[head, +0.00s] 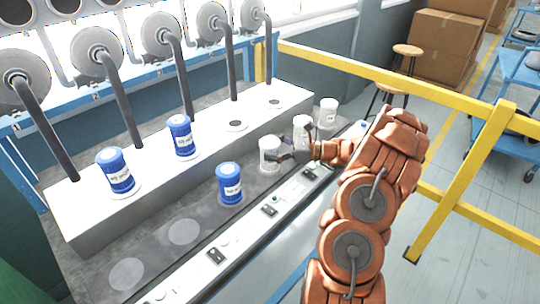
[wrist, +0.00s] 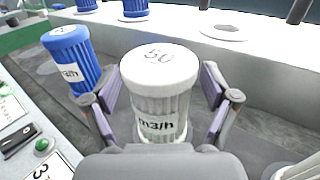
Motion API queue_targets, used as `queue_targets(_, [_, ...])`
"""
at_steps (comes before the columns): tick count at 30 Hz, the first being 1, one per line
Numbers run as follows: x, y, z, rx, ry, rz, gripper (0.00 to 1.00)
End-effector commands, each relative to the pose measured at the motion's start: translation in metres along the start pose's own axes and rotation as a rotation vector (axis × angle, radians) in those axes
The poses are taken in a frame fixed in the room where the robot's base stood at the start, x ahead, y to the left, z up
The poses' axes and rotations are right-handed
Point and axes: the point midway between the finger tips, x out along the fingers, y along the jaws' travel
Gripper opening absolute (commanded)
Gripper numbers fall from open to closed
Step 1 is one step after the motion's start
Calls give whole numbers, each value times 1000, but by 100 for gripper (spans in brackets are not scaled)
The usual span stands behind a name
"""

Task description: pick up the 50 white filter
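The white filter marked "50" on its top (wrist: 160,58) stands upright in the wrist view, with an "m3/h" label on its ribbed side. In the head view it is the white filter (head: 268,150) beside the blue one on the bench's lower front level. My gripper (wrist: 161,95) has one finger on each side of it, with small gaps showing between the pads and the filter. It is open around the filter. In the head view my gripper (head: 284,156) reaches in from the right, low beside the filter. The filter's lower front is partly hidden by my gripper in the wrist view.
A blue filter (head: 229,184) stands left of it, and two white filters (head: 302,130) (head: 328,112) stand to the right. Blue filters (head: 115,172) (head: 181,137) sit on the raised white ledge (head: 90,222). A control strip (head: 240,234) runs along the front. A yellow rail (head: 365,69) is behind.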

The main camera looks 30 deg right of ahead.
Motion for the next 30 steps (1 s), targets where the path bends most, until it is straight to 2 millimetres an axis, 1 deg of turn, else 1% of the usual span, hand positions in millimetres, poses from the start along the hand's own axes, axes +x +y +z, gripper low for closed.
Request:
queue_targets(1, [0,0,0,0,0,0,76])
queue_targets(2, [0,0,0,0,0,0,72])
queue_targets(15, [0,0,0,0,0,0,27])
queue_targets(24, [0,0,2,0,0,0,26])
queue_targets(26, [0,0,4,0,0,0,26])
queue_targets(30, [0,0,14,-2,-1,0,26])
